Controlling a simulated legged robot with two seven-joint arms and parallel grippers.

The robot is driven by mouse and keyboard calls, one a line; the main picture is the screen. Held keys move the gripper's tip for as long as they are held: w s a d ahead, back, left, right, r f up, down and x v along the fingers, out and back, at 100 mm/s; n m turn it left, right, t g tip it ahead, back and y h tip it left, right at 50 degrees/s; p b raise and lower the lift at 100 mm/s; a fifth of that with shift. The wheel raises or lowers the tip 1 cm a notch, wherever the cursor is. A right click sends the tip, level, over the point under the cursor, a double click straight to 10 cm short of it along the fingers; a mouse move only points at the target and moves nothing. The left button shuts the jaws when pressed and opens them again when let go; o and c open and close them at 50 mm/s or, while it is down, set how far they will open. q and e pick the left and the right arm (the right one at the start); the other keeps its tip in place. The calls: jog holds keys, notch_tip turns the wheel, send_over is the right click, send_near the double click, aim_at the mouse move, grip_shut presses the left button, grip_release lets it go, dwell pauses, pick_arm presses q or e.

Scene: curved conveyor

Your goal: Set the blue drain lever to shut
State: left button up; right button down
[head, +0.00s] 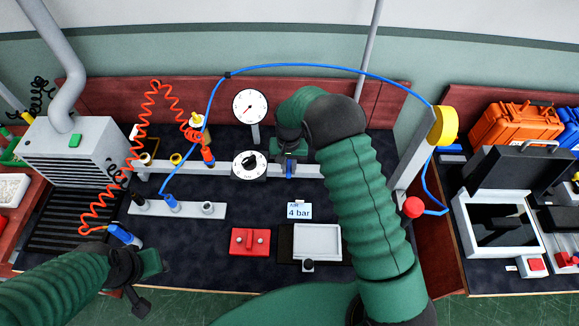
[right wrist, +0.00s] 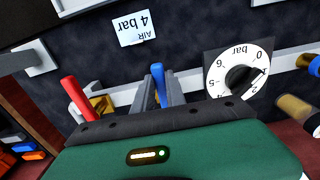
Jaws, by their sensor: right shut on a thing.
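The blue drain lever (right wrist: 159,86) stands between the two grey fingers of my right gripper (right wrist: 159,95) in the right wrist view. In the head view the blue lever (head: 289,170) shows as a small strip under my right gripper (head: 289,162), at the pipe rail right of the round dial. The fingers are closed on the lever. Its lower end and valve body are hidden by the gripper, so I cannot tell its exact setting. My left gripper (head: 141,280) is low at the left, away from the lever; its jaw opening is unclear.
A red lever (right wrist: 76,100) on a brass fitting stands left of the gripper in the wrist view. The bar dial (right wrist: 238,76) is close on the other side. An "AIR 4 bar" card (head: 300,210), a red block (head: 250,242) and a grey tray (head: 317,243) lie in front.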

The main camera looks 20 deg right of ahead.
aim_at(289, 170)
jog(key=shift+w+r, duration=0.15)
jog(key=c, duration=1.4)
grip_release()
jog(key=shift+o, duration=0.2)
notch_tip(289, 170, up, 17)
jog(key=b, duration=0.1)
jog(key=shift+f, duration=0.2)
